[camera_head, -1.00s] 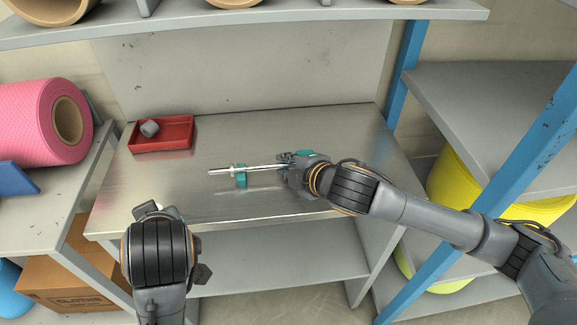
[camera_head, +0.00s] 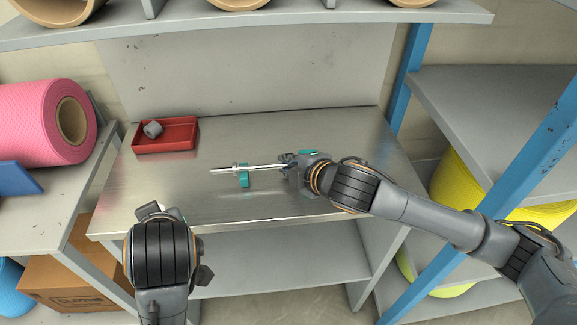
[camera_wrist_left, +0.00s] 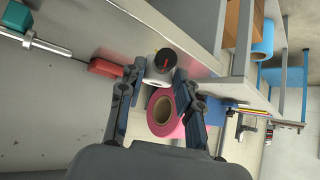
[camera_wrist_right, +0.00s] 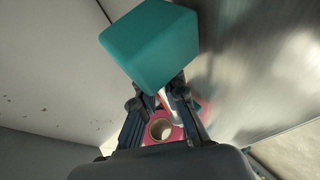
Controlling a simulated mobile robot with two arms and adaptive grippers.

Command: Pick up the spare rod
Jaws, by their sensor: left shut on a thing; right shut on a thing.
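The spare rod (camera_head: 225,170) is a thin silver bar with a collar, lying roughly level over the bench. A teal support (camera_head: 243,178) is under its left part; I cannot tell if they touch. My right gripper (camera_head: 290,162) is shut on the rod's right end, beside a second teal block (camera_head: 307,153). That block looms large in the right wrist view (camera_wrist_right: 150,45) and hides part of the grip. My left gripper (camera_wrist_left: 158,75) is shut on a white cylinder with a dark end (camera_wrist_left: 160,67), near the bench's front edge. The rod also shows in the left wrist view (camera_wrist_left: 52,48).
A red tray (camera_head: 165,149) with a grey part (camera_head: 153,129) stands at the bench's back left. A pink roll (camera_head: 40,120) lies on the left shelf. A blue post (camera_head: 407,75) rises at the right. The bench middle (camera_head: 215,205) is clear; a shelf overhangs above.

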